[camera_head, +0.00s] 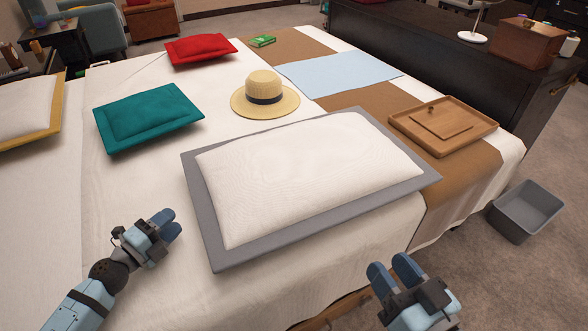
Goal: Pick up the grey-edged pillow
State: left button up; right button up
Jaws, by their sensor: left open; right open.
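The grey-edged pillow (310,170) lies flat on the white bed, with a cream middle and a wide grey border. Its near left corner points toward my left gripper. My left gripper (168,224) is open and empty, over the bed to the left of the pillow and apart from it. My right gripper (394,274) is open and empty, in front of the pillow's near right side, by the bed's near edge. It is apart from the pillow. No part of the pillow is hidden by the grippers.
A straw hat (264,96) lies just behind the pillow. A wooden tray (478,131) is close to its right. A teal pillow (149,116), a red pillow (201,49) and a yellow-edged pillow (29,108) lie farther off. A grey bin (527,208) stands on the floor at right.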

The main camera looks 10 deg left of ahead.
aim_at(194, 200)
pick_arm(q)
jog(key=x, duration=0.3)
jog(key=b+x, duration=0.1)
jog(key=x, duration=0.3)
jog(key=shift+w+d, duration=0.3)
jog(key=shift+w, duration=0.25)
grip_shut()
pick_arm(e)
jog(key=shift+f+g, duration=0.4)
jog(key=shift+f, duration=0.45)
